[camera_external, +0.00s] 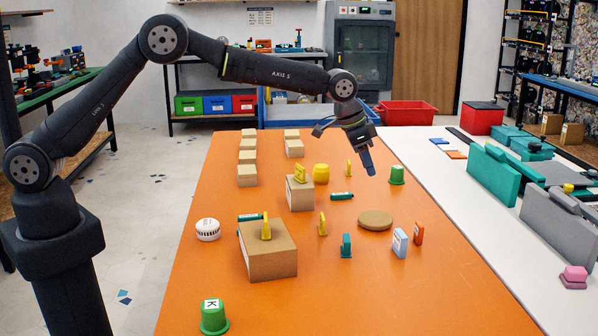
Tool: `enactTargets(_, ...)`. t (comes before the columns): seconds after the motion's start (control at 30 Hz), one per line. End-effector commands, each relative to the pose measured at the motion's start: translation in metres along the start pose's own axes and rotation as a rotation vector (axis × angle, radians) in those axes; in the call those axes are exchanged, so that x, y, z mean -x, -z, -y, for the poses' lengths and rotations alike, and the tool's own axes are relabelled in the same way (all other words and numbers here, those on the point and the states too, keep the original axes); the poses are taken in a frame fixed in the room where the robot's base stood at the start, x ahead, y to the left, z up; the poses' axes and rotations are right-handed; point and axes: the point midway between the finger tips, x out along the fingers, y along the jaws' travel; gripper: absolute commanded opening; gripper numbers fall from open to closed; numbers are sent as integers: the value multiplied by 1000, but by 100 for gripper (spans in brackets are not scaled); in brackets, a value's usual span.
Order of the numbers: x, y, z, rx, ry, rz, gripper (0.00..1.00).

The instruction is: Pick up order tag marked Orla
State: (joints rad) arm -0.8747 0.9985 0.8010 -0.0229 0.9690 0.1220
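No name Orla is legible on any tag, so I cannot tell which piece is the order tag. A light blue upright piece (400,243) with a white label stands at the right of the orange table, beside an orange upright piece (418,233). A teal piece (346,246) and a yellow piece (322,224) stand to their left. Other yellow pieces stand on the large box (266,227), on the smaller box (300,173) and on the table (349,168). My gripper (369,168) hangs above the far right part of the table, its blue tip pointing down; its finger gap cannot be made out.
A cork disc (375,220), a green cup (397,175), a yellow barrel (320,173) and a teal cylinder (342,196) lie around the middle. A white round item (207,229) and a green cup marked K (213,317) are at left. The front right of the table is clear.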

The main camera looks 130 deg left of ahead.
Motion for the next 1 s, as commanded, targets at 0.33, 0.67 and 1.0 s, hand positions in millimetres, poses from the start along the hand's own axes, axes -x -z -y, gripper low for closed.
enactTargets(0.33,35,-33,-25,-643,-66,144,33)
enactTargets(0.67,74,-70,-46,-1297,-226,254,33)
enactTargets(1.0,80,-87,-52,-1534,-310,279,33)
